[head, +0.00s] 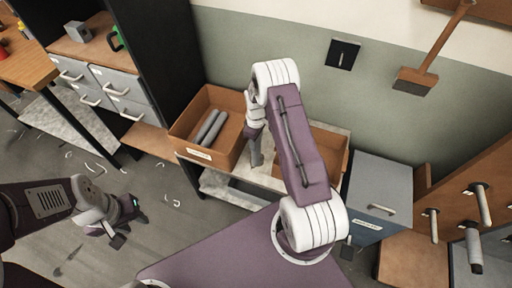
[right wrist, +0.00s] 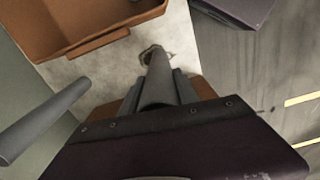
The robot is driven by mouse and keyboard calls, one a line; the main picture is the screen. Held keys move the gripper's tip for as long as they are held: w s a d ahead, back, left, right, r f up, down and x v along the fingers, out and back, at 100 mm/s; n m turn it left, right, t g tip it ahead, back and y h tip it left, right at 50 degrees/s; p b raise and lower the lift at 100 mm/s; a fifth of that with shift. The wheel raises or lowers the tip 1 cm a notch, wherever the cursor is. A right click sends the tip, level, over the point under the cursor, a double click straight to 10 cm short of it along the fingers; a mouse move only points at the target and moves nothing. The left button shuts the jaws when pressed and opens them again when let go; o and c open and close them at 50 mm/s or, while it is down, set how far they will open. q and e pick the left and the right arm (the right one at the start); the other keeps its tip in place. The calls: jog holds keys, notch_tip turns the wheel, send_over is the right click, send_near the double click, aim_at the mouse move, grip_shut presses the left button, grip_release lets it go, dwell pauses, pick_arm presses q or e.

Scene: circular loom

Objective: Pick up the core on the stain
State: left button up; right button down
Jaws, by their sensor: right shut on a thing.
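The grey core (right wrist: 158,78) is between the fingers of my right gripper (right wrist: 158,92) in the right wrist view, and the gripper is shut on it. The core's far end overlaps a brownish ring stain (right wrist: 145,54) on the pale bench top; I cannot tell whether it touches the top. In the head view my right gripper (head: 255,150) is between two brown bins, partly hidden by its own arm. My left gripper (head: 126,226) is empty, its fingers apart, over the floor at the lower left.
The left brown bin (head: 178,130) holds two grey cores (head: 210,128). The right brown bin (head: 338,158) is partly behind my arm. A grey cabinet (head: 382,178) stands right of it. Another grey cylinder (right wrist: 42,118) shows at the left of the right wrist view.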

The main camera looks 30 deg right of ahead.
notch_tip(320, 180, up, 10)
dwell(0.3)
jog(key=c, duration=1.8)
grip_release()
grip_shut()
